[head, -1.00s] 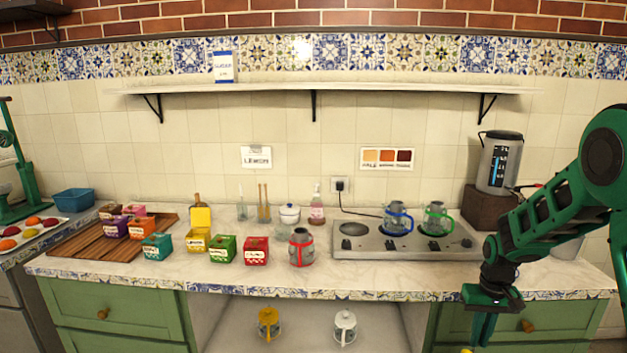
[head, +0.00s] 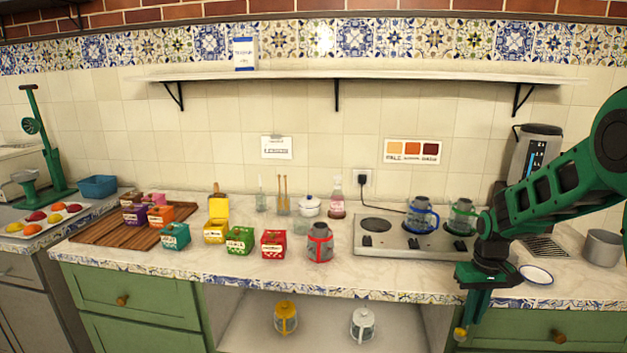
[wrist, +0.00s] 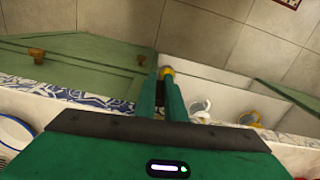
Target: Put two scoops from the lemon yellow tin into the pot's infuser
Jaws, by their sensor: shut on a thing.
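My gripper (head: 468,315) hangs at the right, in front of the counter edge. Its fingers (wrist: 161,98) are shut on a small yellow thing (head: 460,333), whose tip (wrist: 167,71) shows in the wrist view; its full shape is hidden. A yellow tin (head: 215,233) stands on the counter between teal and green tins. Several pots show: a red-trimmed one (head: 320,242) on the counter, blue (head: 421,216) and green (head: 462,218) ones on the hob, yellow (head: 285,318) and white (head: 362,324) ones on the low shelf. I cannot tell the infuser's contents.
Teal (head: 175,236), green (head: 240,241) and red (head: 273,245) tins line the counter. More tins stand on a wooden board (head: 95,232) at left. A rimmed dish (head: 537,275) and a grey pot (head: 603,247) are right of my arm. The counter's front centre is clear.

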